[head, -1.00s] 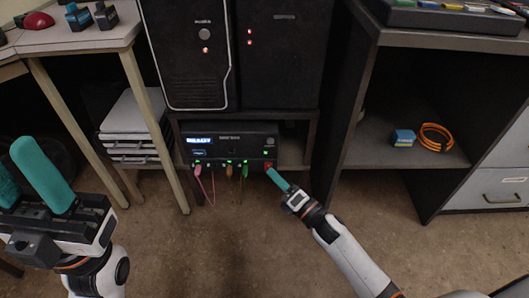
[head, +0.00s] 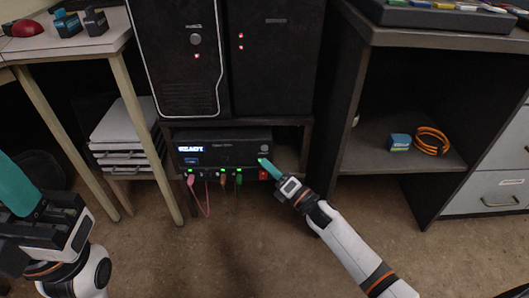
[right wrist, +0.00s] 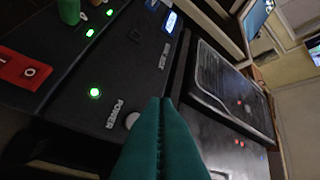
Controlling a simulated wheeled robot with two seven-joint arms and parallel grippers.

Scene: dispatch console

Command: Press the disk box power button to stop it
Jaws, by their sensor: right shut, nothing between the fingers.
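The disk box (head: 225,158) is a black unit on the shelf under two dark towers, with a lit blue display. In the right wrist view its front (right wrist: 75,85) carries a POWER label, a lit green light (right wrist: 94,92) and a round pale power button (right wrist: 132,120), partly hidden by my fingers. My right gripper (head: 263,161) is shut and empty, its teal tips at the box's right front; they also show in the wrist view (right wrist: 160,102). I cannot tell whether they touch the button. My left gripper (head: 15,188) is at the left edge, partly cut off, away from the box.
Several coloured cables (head: 222,180) hang from the front. A table leg (head: 155,150) stands left; a cabinet with an orange cable coil (head: 431,141) stands right.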

